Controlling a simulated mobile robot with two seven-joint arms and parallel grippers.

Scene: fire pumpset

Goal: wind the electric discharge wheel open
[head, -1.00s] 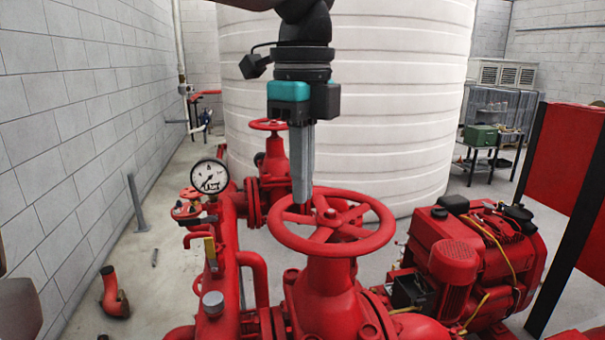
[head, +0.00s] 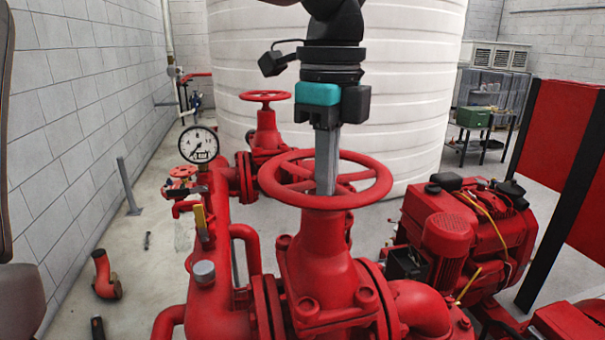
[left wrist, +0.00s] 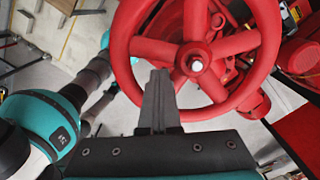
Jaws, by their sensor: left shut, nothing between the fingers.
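A large red handwheel (head: 375,196) sits flat on top of a red valve body (head: 320,255) in the middle of the head view. My left gripper (head: 325,192) points down from above, its shut grey fingers reaching inside the wheel's ring and hiding its hub in the head view. In the left wrist view the wheel (left wrist: 127,45) shows several spokes and a bright hub nut (left wrist: 196,66). There the shut fingertips (left wrist: 160,73) lie over the ring beside the hub, by a spoke. Whether they touch the wheel I cannot tell. My right gripper is not in view.
A pressure gauge (head: 199,145) and a smaller red handwheel (head: 265,96) stand left of the wheel. A red engine (head: 465,235) stands to the right, with a red panel (head: 560,150) beyond. A large white tank (head: 420,90) rises behind.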

